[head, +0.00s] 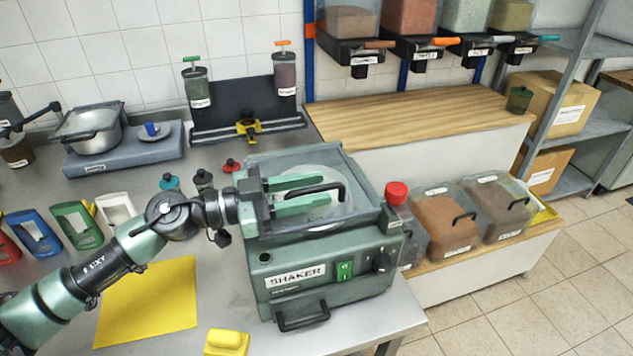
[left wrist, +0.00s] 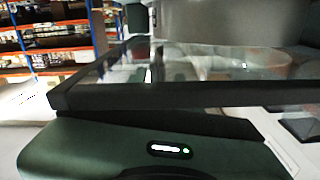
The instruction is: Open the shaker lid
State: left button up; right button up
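The green shaker (head: 370,247) stands near the front right of the steel bench, its name label and green switch on the front. Its clear lid (head: 358,173) has a dark frame and lies over the top; I cannot tell whether it is fully down. A black arched handle (head: 335,186) sits on the lid. My left gripper (head: 328,190) reaches in from the left over the lid, its two green fingers apart, one on each side of the handle. Contact is unclear. The lid's dark frame (left wrist: 180,98) crosses the left wrist view close up. My right gripper is not in view.
A red-capped jar (head: 396,194) stands close to the shaker's right. Clear bins (head: 446,228) sit on a low bench beyond. A yellow mat (head: 150,303) and a yellow block (head: 227,342) lie in front. Small jars (head: 204,180) stand behind my left wrist.

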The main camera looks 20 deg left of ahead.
pick_arm(q)
jog(key=shift+w+d, duration=0.3)
jog(key=shift+d, duration=0.15)
grip_shut()
jog(key=shift+r, duration=0.1)
dwell(1.1)
